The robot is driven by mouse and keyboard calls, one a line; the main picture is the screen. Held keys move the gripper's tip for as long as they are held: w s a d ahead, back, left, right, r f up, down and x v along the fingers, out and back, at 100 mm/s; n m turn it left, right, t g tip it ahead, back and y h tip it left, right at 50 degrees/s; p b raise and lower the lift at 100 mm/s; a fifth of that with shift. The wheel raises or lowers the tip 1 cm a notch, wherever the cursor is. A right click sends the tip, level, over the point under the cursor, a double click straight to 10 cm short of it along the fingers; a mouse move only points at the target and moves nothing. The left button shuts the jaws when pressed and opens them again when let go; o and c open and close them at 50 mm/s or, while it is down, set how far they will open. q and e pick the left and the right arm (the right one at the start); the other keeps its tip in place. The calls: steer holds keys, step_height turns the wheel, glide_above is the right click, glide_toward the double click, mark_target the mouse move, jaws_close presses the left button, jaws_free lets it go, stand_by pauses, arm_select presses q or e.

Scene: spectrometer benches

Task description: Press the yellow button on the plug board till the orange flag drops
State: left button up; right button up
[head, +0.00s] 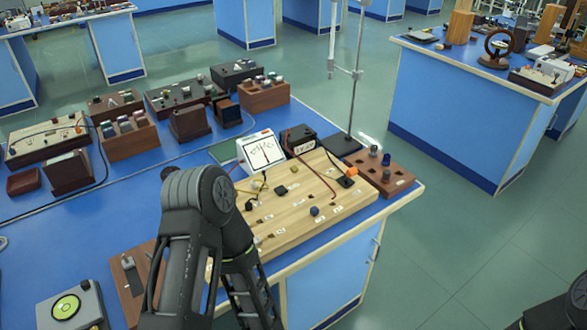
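The plug board (325,203) is a pale wooden board with white labels, small knobs and wires on the near bench. A small yellow piece (265,186), which may be the yellow button, sits near its left back edge, close to the meter. A small orange piece (351,171) shows at the board's right back end, by a black block; I cannot tell whether it is the flag. My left arm (205,205) rises in front of the board's left end and hides part of it. Neither gripper can be made out; only a dark bit of my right arm shows at bottom right.
A white dial meter (262,152) and a black box (299,140) stand behind the board. A brown block with knobs (378,174) and a stand rod (356,70) are to its right. Several instrument boxes fill the bench's back left. The floor at right is clear.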

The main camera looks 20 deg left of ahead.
arm_select(q)
jaws_close()
stand_by(0.5)
stand_by(1.2)
